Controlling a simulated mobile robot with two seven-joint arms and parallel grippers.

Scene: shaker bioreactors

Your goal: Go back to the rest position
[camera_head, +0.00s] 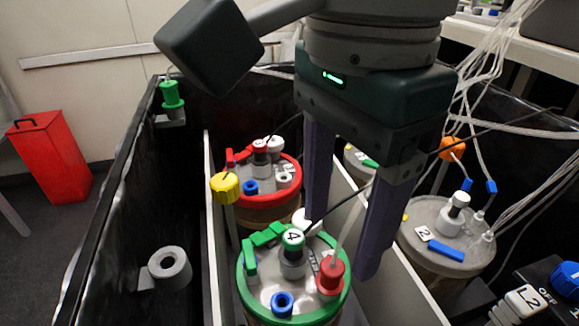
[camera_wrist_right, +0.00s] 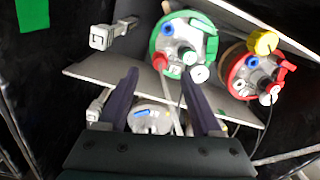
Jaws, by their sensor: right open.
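My right gripper (camera_head: 341,250) hangs fingers-down over the shaker box, with its two dark fingers apart. I see nothing held between them; thin tubes pass near or behind them. It also shows in the right wrist view (camera_wrist_right: 160,72), its fingers spread. In the head view, the green-rimmed bioreactor (camera_head: 262,287), with a cap marked 4, stands just left of and below the fingers. The red-rimmed bioreactor (camera_head: 297,168) stands behind it, left of the gripper. My left gripper is not in view.
A grey-lidded bioreactor (camera_head: 425,215) marked 2 stands right of the fingers, with tubes rising from it. A yellow knob (camera_head: 226,187) and an orange knob (camera_head: 453,148) stick up. An empty ring holder (camera_head: 170,266) is on the left wall. A red bin (camera_head: 50,155) stands outside.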

